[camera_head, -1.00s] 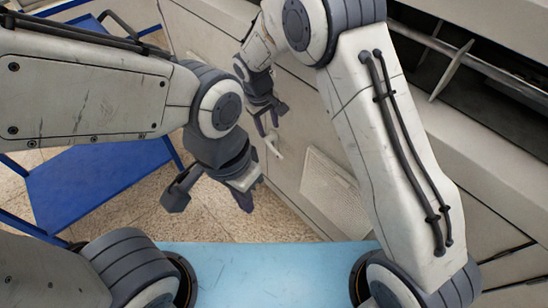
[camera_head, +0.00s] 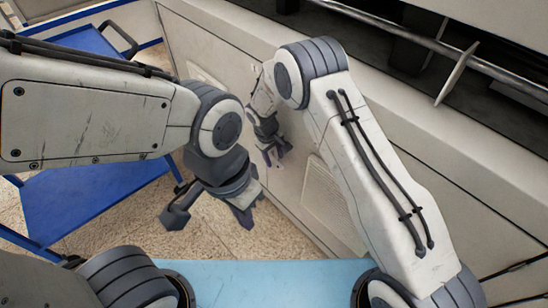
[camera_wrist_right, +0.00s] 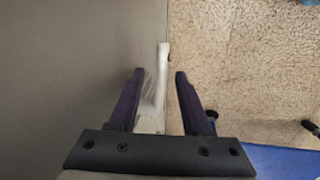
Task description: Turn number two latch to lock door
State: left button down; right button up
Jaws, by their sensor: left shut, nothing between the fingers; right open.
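A white latch handle (camera_wrist_right: 162,60) sticks out from the grey panel front (camera_wrist_right: 70,70) in the right wrist view. My right gripper (camera_wrist_right: 159,76) is open, with the handle running between its two fingers; I cannot tell whether they touch it. In the head view my right gripper (camera_head: 273,150) is close against the pale panel front (camera_head: 297,160), and the handle is mostly hidden there. No latch number is readable. My left gripper (camera_head: 243,213) is shut and empty, pointing down over the floor to the lower left of the right one.
A blue cart (camera_head: 85,195) stands at the left. A vented grille (camera_head: 328,195) sits on the panel front right of my right gripper. A metal rail (camera_head: 405,32) runs along the top. A light blue surface (camera_head: 265,280) lies at the bottom. Speckled floor is clear below the grippers.

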grip_shut()
dwell(1.4)
